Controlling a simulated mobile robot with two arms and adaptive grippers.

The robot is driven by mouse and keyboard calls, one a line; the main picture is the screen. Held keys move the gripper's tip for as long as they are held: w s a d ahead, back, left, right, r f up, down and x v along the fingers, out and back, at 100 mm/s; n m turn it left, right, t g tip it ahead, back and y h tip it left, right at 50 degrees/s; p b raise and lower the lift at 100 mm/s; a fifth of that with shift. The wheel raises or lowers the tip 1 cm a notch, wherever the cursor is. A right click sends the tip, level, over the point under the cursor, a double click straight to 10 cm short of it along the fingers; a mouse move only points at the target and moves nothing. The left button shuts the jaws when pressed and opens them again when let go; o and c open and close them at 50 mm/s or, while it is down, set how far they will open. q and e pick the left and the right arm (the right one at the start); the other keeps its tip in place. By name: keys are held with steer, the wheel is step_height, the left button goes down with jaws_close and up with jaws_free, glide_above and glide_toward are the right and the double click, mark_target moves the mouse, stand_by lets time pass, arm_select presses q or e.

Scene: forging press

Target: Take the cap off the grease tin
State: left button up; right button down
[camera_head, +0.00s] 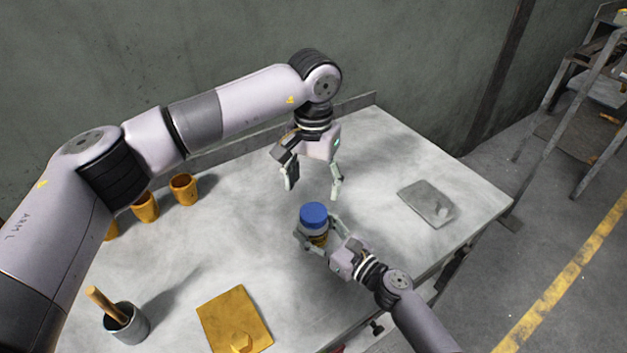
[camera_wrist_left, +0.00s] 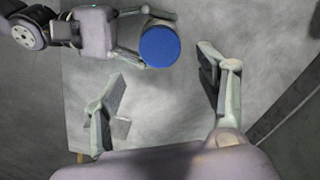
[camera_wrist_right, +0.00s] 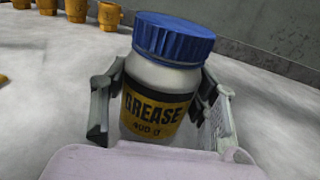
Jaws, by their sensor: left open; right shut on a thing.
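The grease tin (camera_wrist_right: 152,105) is a white jar with a yellow and black label reading GREASE. Its blue ribbed cap (camera_head: 314,214) is on top; the cap also shows in the left wrist view (camera_wrist_left: 160,46) and the right wrist view (camera_wrist_right: 174,37). My right gripper (camera_head: 318,234) is shut around the tin's body, below the cap. The tin is upright in the head view. My left gripper (camera_head: 313,190) is open and empty, pointing down above the tin. In the left wrist view the cap lies beyond its fingertips, off to the upper side.
A yellow board (camera_head: 226,309) and a grey pot with a wooden handle (camera_head: 127,327) are at the front left of the table (camera_head: 385,150). Several orange cups (camera_head: 183,190) stand at the back left. A grey plate (camera_head: 427,203) lies at the right.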

mark_target(313, 212)
arm_select(q)
steer(key=shift+m, duration=0.8)
steer(key=shift+f, duration=0.3)
step_height(313, 212, down, 8)
steer(key=shift+r, duration=0.25)
